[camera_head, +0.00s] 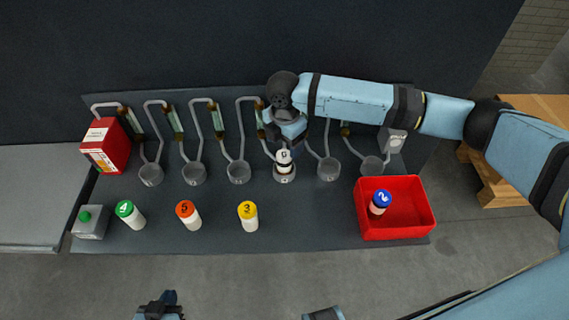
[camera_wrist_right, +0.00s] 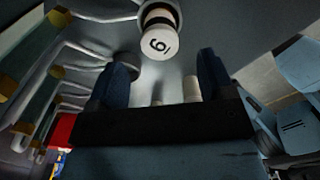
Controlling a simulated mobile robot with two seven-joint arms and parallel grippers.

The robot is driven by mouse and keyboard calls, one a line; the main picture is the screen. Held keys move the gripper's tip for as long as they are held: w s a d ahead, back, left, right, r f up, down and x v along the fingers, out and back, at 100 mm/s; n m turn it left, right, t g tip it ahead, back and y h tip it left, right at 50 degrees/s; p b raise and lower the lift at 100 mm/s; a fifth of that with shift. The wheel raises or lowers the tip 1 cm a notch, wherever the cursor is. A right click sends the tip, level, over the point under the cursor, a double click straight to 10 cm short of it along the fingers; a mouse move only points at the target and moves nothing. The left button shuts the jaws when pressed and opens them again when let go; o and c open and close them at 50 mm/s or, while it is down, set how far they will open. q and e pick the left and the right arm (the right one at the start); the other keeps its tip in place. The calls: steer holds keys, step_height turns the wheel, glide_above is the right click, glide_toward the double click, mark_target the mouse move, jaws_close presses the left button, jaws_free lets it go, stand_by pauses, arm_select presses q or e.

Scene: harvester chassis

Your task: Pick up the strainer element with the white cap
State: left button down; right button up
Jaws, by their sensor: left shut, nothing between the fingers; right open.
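The strainer element with the white cap (camera_head: 284,157) stands upright in a grey cup (camera_head: 284,176) in the middle of the row. In the right wrist view its white cap (camera_wrist_right: 160,43) carries a dark digit. My right gripper (camera_head: 287,138) is open and close to the cap in the head view. In the right wrist view, the open fingers (camera_wrist_right: 163,78) are at either side of the view, with the cap beyond them and sideways between them. I cannot tell whether they touch it. My left gripper (camera_head: 167,298) is shut and empty at the bottom edge, far from the element.
Green-capped (camera_head: 130,214), orange-capped (camera_head: 188,214) and yellow-capped (camera_head: 248,216) elements stand in front of the cups. A red bin (camera_head: 423,210) at right holds a blue-capped element (camera_head: 379,202). Curved pipes line the back.

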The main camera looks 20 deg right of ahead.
step_height(320, 180, down, 8)
steer(key=shift+f, duration=0.1)
steer(key=c, duration=1.1)
steer(key=shift+r, duration=0.2)
step_height(320, 180, up, 19)
step_height(320, 180, up, 6)
steer(key=p, duration=0.6)
glide_above(285, 155)
steer(key=shift+w+f, duration=0.1)
